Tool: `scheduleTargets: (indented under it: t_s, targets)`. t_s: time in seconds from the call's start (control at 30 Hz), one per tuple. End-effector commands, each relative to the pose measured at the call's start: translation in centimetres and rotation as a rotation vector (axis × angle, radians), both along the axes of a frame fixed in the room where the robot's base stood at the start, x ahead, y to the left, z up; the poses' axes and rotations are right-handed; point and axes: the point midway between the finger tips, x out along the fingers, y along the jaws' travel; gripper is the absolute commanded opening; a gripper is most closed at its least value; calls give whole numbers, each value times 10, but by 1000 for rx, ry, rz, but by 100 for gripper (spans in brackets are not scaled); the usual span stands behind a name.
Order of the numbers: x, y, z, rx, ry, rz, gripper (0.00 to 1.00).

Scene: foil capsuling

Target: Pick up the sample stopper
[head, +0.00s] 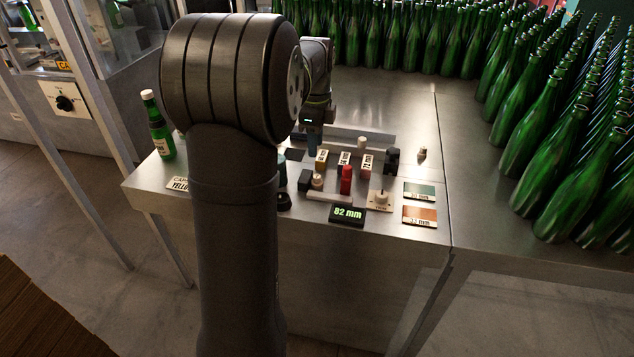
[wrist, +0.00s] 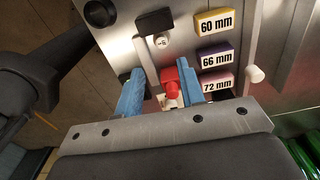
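My gripper (wrist: 158,93) has two blue fingers, spread apart with nothing between their tips. In the head view its blue fingertips (head: 313,145) are behind the row of labelled blocks. In the wrist view a red capped piece (wrist: 172,85) shows between the fingers, below them on the table; it stands upright in the head view (head: 346,180). A pale round-topped stopper-like piece (head: 317,181) stands left of it. A small brownish stopper-like piece (head: 422,154) stands alone farther right. No label shows which is the sample stopper.
Blocks marked 60 mm (wrist: 216,22), 66 mm (wrist: 217,58) and 72 mm (wrist: 217,82) stand beside a white cylinder (wrist: 254,74). A display reading 62 mm (head: 347,214) and a knob (head: 381,197) are at the front. Green bottles (head: 560,180) crowd the right and back.

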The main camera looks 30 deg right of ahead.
Motion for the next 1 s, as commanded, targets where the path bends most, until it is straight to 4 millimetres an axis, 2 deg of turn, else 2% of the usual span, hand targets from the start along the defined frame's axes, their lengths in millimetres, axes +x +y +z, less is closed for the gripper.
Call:
scheduleTargets:
  t_s: [0.1, 0.23, 0.53, 0.8, 1.0]
  targets:
    - [-1, 0, -27, 3, 3, 0, 36]
    - [0, 0, -49, 1, 1, 0, 36]
    - [-1, -1, -73, 1, 1, 0, 36]
    - [-2, -4, -111, 2, 2, -1, 36]
    - [-1, -4, -116, 1, -1, -1, 36]
